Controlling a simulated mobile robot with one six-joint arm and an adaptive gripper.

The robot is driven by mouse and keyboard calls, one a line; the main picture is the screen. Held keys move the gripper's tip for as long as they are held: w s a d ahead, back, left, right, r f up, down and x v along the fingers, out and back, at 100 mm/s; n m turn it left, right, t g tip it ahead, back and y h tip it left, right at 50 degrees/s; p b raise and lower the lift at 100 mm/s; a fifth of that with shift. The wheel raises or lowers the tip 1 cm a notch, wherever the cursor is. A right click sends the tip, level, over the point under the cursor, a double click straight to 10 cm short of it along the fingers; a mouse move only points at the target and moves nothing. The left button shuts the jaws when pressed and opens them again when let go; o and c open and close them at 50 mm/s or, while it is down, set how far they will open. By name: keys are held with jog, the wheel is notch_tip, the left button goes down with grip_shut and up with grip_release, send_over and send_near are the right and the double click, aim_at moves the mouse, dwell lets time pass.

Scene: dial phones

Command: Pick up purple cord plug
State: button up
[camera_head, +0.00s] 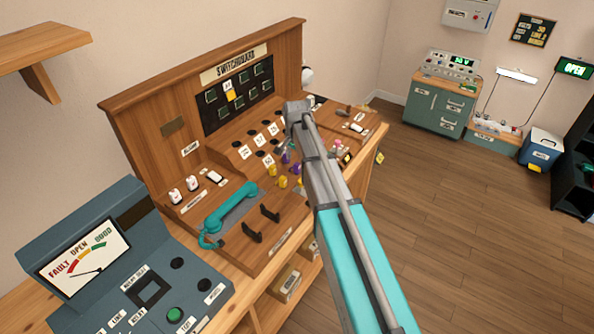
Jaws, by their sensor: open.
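A purple cord plug (286,158) stands on the wooden switchboard's (150,95) sloping desk, just left of my arm. More purple shows just below it (295,169), partly against my arm; I cannot tell whether it is a second plug. My gripper (289,147) is mostly hidden by my own arm; only small dark parts show beside the upper purple plug. It is open. I cannot tell whether the fingers are around the plug or only near it. Yellow plugs (272,169) stand close by on the left.
A teal handset (230,208) lies on the desk, with black cradle hooks (251,233) near it. Pink plugs (338,146) stand right of my arm. A blue-grey meter console (130,265) is at the lower left. The wooden floor (470,240) at the right is clear.

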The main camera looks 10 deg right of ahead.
aim_at(297, 164)
jog(key=shift+w+d+f+b, duration=0.1)
jog(key=shift+w+f+b, duration=0.05)
jog(key=shift+f+b, duration=0.55)
jog(key=shift+w+d+f+b, duration=0.1)
jog(key=shift+f+b, duration=0.45)
jog(key=shift+f, duration=0.15)
jog(key=shift+f+b, duration=1)
jog(key=shift+f, duration=0.05)
grip_shut()
